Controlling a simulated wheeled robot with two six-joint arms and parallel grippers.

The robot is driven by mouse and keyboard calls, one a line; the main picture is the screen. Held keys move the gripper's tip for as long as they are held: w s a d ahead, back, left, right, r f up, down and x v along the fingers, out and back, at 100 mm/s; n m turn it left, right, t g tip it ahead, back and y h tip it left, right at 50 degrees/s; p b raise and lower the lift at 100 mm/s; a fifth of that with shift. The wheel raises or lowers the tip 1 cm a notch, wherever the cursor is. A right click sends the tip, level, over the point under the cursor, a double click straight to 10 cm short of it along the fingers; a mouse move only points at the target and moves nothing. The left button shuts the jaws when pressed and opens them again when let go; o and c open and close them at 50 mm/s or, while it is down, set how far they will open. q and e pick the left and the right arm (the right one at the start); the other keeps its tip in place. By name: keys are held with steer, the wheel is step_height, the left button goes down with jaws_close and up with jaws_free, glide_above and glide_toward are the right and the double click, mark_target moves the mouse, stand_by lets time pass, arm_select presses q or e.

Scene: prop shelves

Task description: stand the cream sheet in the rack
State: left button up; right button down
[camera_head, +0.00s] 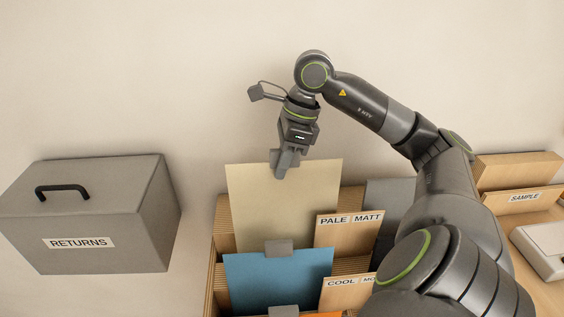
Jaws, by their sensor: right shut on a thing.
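The cream sheet (285,205) stands roughly upright at the back of the wooden rack (222,243). My left gripper is not in view.
A grey box labelled "RETURNS" (100,215) stands left of the rack. A grey sheet (388,205) stands right of the cream one. A "COOL" card (345,292) is in front. A "SAMPLE" holder (522,199) and a pale device (545,245) are at the right.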

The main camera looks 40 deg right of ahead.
mark_target(282, 186)
steer(key=shift+f+b, duration=2.9)
steer(key=shift+f, duration=0.4)
steer(key=c, duration=1.3)
jaws_free()
steer(key=shift+r, duration=0.1)
